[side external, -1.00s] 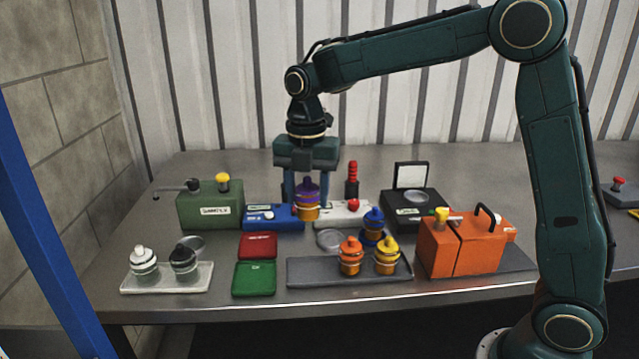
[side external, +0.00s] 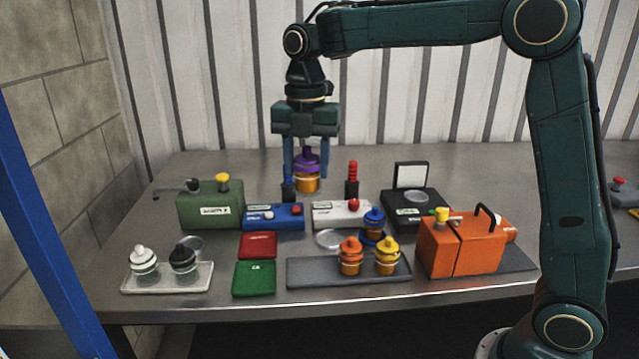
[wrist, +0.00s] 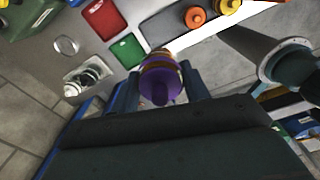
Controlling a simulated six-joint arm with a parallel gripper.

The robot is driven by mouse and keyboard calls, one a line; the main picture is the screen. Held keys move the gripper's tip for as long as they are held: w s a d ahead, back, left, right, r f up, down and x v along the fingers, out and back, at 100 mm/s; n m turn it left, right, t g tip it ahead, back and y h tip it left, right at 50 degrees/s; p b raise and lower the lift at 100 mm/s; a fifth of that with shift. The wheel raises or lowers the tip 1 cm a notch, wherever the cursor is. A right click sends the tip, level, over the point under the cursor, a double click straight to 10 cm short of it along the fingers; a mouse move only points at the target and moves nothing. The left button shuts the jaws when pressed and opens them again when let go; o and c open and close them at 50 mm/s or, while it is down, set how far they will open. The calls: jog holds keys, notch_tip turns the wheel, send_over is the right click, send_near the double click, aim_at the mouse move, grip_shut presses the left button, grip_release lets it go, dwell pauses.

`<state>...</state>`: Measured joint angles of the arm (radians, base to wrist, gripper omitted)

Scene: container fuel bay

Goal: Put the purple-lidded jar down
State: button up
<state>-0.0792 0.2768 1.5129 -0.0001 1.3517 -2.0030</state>
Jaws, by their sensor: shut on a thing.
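The purple-lidded jar (side external: 307,172) has an amber body and a purple knobbed lid. It is upright between the fingers of my gripper (side external: 306,178), which is shut on it. The jar hangs in the air above the back part of the table, over the blue box and the pale box. In the wrist view the jar (wrist: 160,80) shows from its lid side, between the two fingers. The table surface right below the jar is partly hidden by the boxes.
A grey tray (side external: 320,279) holds orange-lidded and yellow-lidded jars; a blue-lidded jar (side external: 374,222) stands behind. A pale tray (side external: 165,285) holds white-lidded and black-lidded jars. Blue box (side external: 262,217), pale box (side external: 335,215), green case (side external: 205,208) and orange case (side external: 455,248) stand around. A clear disc (side external: 329,239) lies mid-table.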

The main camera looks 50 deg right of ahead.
jog(key=shift+w, duration=0.15)
jog(key=w+a, duration=0.1)
jog(key=w, duration=1.3)
jog(key=shift+w+r, duration=0.15)
jog(key=shift+w, duration=0.25)
jog(key=shift+a, duration=0.1)
send_over(258, 247)
notch_tip(258, 247, down, 16)
dwell(0.7)
jog(key=shift+f, duration=2)
jog(key=shift+f, duration=0.1)
